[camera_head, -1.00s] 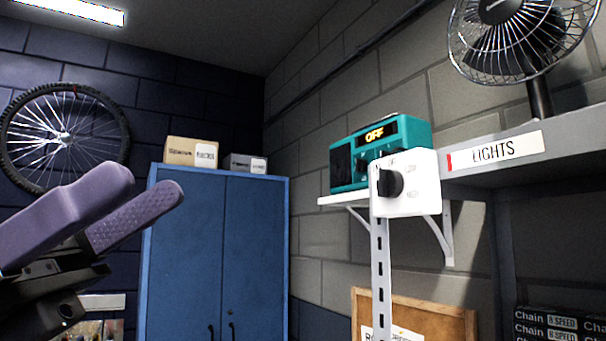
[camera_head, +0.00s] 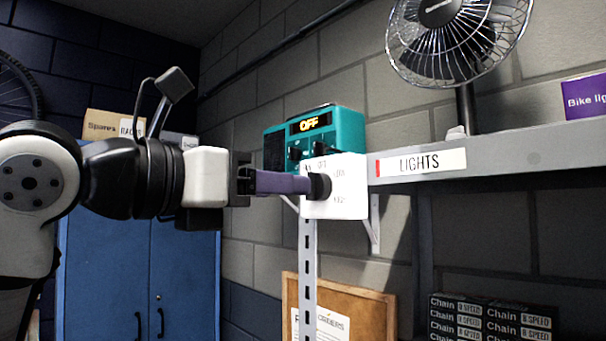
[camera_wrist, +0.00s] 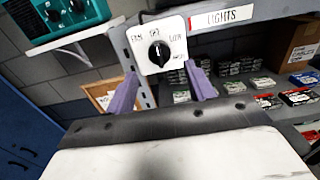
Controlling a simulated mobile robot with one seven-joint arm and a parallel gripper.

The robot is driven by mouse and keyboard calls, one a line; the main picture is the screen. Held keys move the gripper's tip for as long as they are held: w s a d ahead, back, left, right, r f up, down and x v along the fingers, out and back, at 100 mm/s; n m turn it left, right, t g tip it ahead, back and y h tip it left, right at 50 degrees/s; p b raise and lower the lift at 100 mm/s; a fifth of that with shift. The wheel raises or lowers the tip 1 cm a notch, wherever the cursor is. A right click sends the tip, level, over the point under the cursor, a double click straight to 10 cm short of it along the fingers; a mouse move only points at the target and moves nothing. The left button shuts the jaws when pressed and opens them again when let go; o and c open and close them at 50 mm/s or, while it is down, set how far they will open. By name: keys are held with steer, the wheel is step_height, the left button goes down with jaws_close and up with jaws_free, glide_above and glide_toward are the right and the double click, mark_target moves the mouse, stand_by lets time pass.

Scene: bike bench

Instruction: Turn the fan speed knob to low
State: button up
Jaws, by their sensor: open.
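The black fan speed knob (camera_head: 320,186) sits on a white control box (camera_head: 348,200) fixed at the left end of the shelf. In the wrist view the knob (camera_wrist: 159,55) has its white mark pointing up toward OFF, with LOW at the upper right and HIGH at the lower right of the box face (camera_wrist: 146,31). My gripper (camera_head: 300,184) is level with the knob, its purple fingertips close to it. In the wrist view my gripper (camera_wrist: 163,85) is open, one finger on each side below the knob. Contact cannot be told. The fan (camera_head: 457,40) stands on the shelf.
A teal radio (camera_head: 345,128) showing OFF sits just behind the box. The grey shelf (camera_head: 530,155) with a LIGHTS label runs right. A corkboard (camera_head: 290,290) and chain boxes (camera_head: 490,320) are below. A blue cabinet (camera_head: 185,270) stands at left.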

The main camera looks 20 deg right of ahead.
mark_target(315, 187)
steer(key=shift+p+x, duration=0.7)
steer(key=shift+x, duration=2)
steer(key=c, duration=1)
steer(key=shift+o, duration=0.2)
